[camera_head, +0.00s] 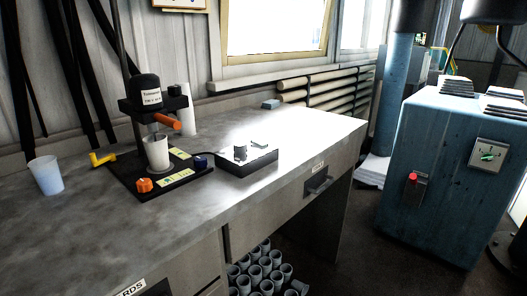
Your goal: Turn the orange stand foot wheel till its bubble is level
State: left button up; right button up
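The orange stand foot wheel (145,185) is at the front left corner of the dark stand base (160,186) on the grey workbench. The stand carries a black mixer head (145,90) on a pole, with an orange-red bar (165,122) below it. A pale cup (157,152) stands on the base under the head. Two yellow-green labels lie on the base, one at the front (175,178) and one behind (179,153). I cannot make out the level bubble at this size. Neither of my grippers is in view.
A yellow crank-like part (102,158) and a dark blue knob (200,162) sit at the base's edges. A white cup (46,175) stands at the left. A flat black-sided device (246,160) is to the right. The bench front is clear. A blue cabinet (440,160) stands beyond.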

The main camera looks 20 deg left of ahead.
aim_at(144, 186)
jog(key=u, duration=1.45)
